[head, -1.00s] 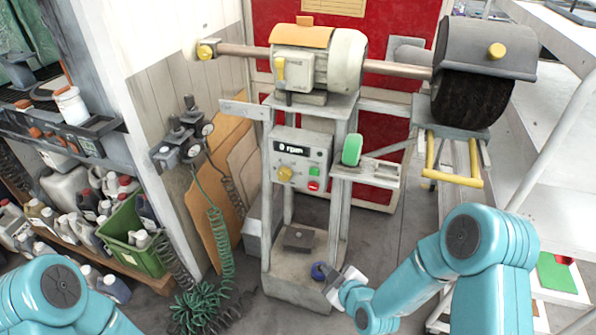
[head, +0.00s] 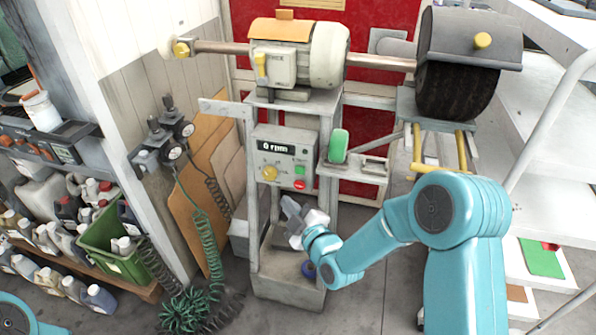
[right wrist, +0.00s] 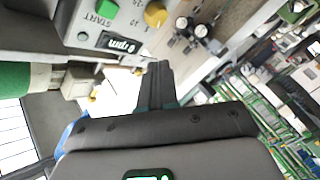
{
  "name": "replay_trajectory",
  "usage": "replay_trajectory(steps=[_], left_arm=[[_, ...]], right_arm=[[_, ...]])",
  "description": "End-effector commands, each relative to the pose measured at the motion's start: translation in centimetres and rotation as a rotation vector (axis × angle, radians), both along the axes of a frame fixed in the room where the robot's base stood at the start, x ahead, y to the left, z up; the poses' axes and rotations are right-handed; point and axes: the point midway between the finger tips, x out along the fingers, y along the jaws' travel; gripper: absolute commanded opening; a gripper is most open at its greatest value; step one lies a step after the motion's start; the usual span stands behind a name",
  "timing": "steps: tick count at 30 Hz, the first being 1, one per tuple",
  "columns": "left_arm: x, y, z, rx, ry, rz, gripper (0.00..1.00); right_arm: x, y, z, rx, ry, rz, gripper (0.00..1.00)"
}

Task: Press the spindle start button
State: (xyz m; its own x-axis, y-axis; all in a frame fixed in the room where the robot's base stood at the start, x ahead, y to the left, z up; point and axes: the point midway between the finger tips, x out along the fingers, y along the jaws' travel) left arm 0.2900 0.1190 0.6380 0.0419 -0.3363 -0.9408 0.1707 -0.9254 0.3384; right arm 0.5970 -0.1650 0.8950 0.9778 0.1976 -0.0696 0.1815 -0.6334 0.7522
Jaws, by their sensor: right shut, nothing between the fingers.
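The control box (head: 262,133) on the buffing machine's stand shows 0 rpm on its display (head: 276,147). The green start button (head: 300,170) is on the right of its face, above a red button (head: 300,184). In the right wrist view the green button (right wrist: 107,9) sits at the top left, by the word START. My right gripper (head: 286,203) is shut and empty, in front of the stand, below the box and apart from the button. In the right wrist view its closed fingers (right wrist: 159,72) point up toward the panel. My left gripper is out of view; only part of that arm shows.
A yellow knob (head: 269,173) is left of the buttons. A green block (head: 338,146) stands on a bracket right of the box. The dark brush (head: 455,92) is at upper right.

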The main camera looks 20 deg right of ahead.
Motion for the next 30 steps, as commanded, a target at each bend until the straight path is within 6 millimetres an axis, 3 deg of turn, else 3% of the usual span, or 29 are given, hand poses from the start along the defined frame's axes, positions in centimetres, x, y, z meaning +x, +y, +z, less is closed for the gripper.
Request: replay_trajectory(steps=[5,16,21,30], left_arm=[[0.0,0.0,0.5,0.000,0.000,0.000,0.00],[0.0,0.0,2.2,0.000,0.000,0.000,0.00],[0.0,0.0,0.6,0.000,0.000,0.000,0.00],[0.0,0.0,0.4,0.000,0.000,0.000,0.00]], right_arm=[[0.9,-0.5,0.1,0.001,0.001,0.001,0.00],[5.4,-3.4,0.2,0.000,0.000,0.001,0.00],[6.8,-4.3,-0.3,0.000,-0.001,0.004,0.00],[7.6,-4.8,-0.1,0.001,0.002,0.004,0.00]])
